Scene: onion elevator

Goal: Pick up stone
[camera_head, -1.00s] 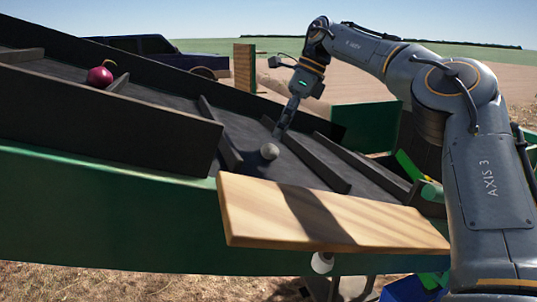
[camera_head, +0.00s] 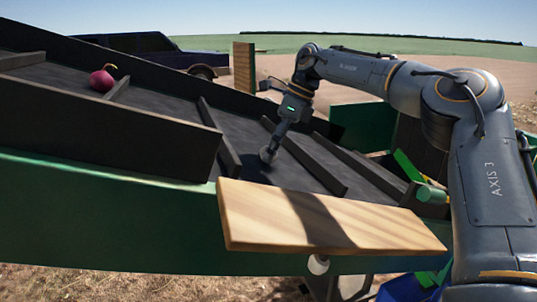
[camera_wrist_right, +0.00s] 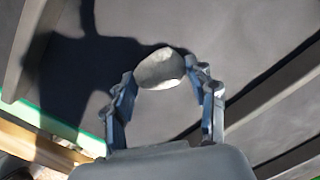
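The stone (camera_wrist_right: 160,68) is grey, smooth and rounded. In the right wrist view it lies on the dark belt between the two fingertips of my right gripper (camera_wrist_right: 162,80). The fingers are spread on either side of it, with the right finger very close; I cannot tell whether it touches. In the head view my right gripper (camera_head: 268,154) points down at the belt and mostly hides the stone. My left gripper is not in view.
The sloping dark conveyor (camera_head: 243,138) has raised cross slats (camera_head: 305,157) on both sides of the gripper. A red onion (camera_head: 102,79) lies higher up at the left. A wooden board (camera_head: 330,220) runs along the near side. A dark pickup (camera_head: 150,50) stands behind.

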